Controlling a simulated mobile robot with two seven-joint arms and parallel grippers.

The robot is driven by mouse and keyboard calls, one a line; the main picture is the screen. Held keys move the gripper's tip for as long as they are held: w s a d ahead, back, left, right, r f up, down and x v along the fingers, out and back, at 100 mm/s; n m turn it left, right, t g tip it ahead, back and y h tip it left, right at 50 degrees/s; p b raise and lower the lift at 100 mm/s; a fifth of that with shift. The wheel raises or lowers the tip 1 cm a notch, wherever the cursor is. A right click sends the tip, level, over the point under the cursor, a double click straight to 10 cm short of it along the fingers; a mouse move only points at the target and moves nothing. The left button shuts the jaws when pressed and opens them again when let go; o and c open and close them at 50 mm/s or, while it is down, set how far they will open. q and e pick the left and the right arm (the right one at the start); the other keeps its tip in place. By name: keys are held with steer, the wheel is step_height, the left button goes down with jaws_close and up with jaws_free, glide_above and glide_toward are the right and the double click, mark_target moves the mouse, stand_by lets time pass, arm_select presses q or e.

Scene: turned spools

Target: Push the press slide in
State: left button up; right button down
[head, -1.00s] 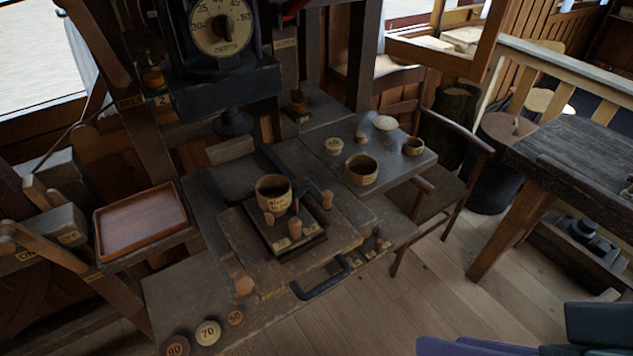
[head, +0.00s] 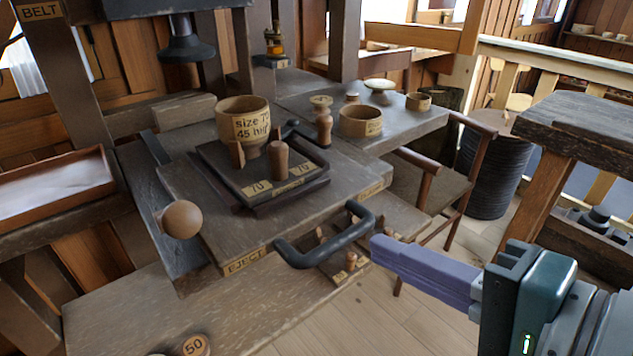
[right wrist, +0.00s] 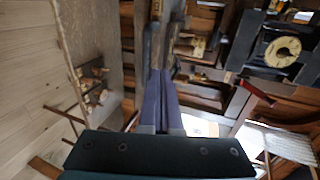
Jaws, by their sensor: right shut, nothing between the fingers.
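The press slide (head: 185,195) is a worn wooden board with a black bar handle (head: 330,245) at its front edge and an "EJECT" label. It sticks out towards me from the press bed. On it a dark square plate (head: 225,185) carries a wooden cup (head: 243,122) marked "size 7" and "45 high", and upright pegs (head: 280,162). My right gripper (head: 376,244) is shut and empty, its purple fingers pointing left, tips close to the handle's right end; I cannot tell if they touch. The fingers also show in the right wrist view (right wrist: 160,78). My left gripper is not in view.
A wooden ball knob (head: 182,219) stands at the slide's left. A brown tray (head: 60,192) is at left. Bowls (head: 361,121) stand on the side shelf behind. A chair (head: 440,175) and a dark table (head: 580,130) are at right. Floor is open below the gripper.

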mark_target(306, 214)
steer(key=b+x, duration=0.1)
steer(key=x, duration=0.8)
steer(key=shift+a, duration=0.1)
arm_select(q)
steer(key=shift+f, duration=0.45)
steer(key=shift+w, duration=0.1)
arm_select(e)
steer(key=shift+w, duration=0.15)
